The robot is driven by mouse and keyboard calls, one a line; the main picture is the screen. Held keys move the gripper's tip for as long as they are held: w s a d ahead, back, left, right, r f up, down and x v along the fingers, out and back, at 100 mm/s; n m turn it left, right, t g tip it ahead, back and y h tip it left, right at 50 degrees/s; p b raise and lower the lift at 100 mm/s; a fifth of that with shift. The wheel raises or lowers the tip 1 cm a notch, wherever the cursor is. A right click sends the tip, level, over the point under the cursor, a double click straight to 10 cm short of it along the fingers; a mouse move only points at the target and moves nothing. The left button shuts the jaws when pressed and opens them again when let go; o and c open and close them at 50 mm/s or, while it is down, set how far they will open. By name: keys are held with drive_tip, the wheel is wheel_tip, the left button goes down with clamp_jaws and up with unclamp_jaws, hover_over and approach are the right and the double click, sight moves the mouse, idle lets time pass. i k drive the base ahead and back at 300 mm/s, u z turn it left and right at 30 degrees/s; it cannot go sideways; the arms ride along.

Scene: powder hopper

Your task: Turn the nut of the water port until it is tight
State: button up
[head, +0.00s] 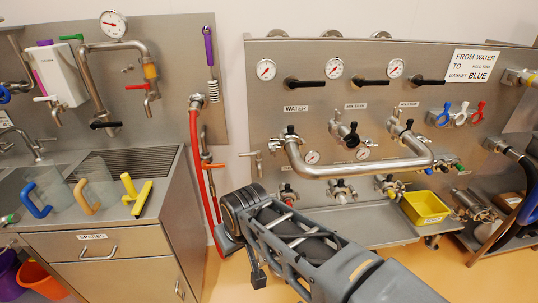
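The water port (291,133) is on the steel panel under the label WATER (296,109). A bent steel pipe (360,170) runs from it to the right-hand port (402,127). A clamp nut (291,129) shows small at the top of the water port. How tight it is cannot be told. My arm crosses the lower middle, in front of the panel. My gripper (258,277) hangs low at its end, below and left of the port and apart from it. Its fingers are mostly hidden, so its opening cannot be told.
A middle port (344,131) stands between the pipe's ends. Black handles (305,83) stick out above the ports. A yellow bin (424,207) sits on the lower shelf. A red hose (196,150) hangs left of the panel. A steel counter (90,215) is at the left.

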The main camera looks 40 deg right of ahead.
sight(273, 150)
drive_tip(key=u, duration=2.05)
drive_tip(key=k, duration=0.95)
drive_tip(key=z, duration=1.1)
drive_tip(key=i, duration=0.4)
drive_tip(key=u, duration=0.1)
